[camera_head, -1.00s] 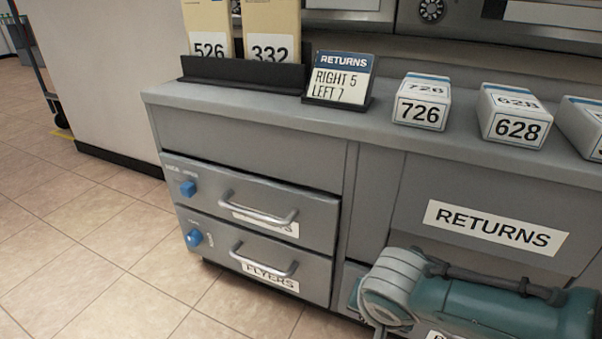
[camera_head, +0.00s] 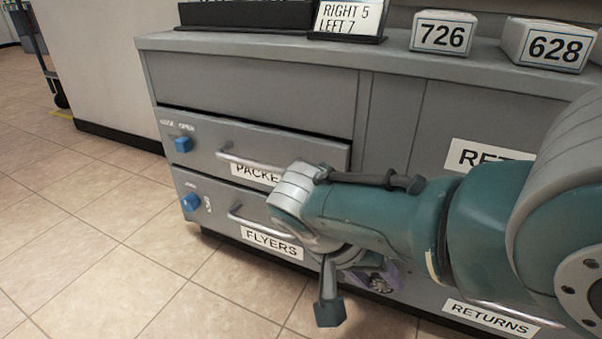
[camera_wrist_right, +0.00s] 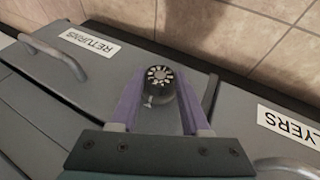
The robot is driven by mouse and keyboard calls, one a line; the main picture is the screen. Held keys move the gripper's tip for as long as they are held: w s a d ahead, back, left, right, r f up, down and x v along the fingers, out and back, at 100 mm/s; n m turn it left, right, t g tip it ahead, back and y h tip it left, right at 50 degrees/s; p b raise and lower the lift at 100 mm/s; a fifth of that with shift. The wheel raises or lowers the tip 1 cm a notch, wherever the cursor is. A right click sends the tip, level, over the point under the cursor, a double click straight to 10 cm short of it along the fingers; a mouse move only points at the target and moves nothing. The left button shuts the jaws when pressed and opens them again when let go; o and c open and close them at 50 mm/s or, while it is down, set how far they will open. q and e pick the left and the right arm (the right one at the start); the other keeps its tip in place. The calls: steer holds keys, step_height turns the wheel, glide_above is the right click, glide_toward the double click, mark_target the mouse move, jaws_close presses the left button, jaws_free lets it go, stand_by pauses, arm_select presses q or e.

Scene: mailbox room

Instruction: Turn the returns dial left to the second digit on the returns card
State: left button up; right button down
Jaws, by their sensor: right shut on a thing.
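The returns card (camera_head: 347,18) stands on the counter top in the head view, cut by the upper edge; it reads RIGHT 5, LEFT 7. In the head view the right gripper (camera_head: 385,277) is low on the cabinet front, mostly hidden behind my forearm. The dial's digits are too small to read. My left gripper is not in view.
The packets drawer (camera_head: 200,143) and flyers drawer (camera_head: 205,190) have blue knobs. Boxes 726 (camera_head: 443,35) and 628 (camera_head: 545,45) stand on the counter.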

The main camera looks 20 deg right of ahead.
stand_by(0.3)
steer(key=shift+c, duration=1.9)
jaws_free()
steer(key=p+v, duration=0.6)
steer(key=v, duration=0.4)
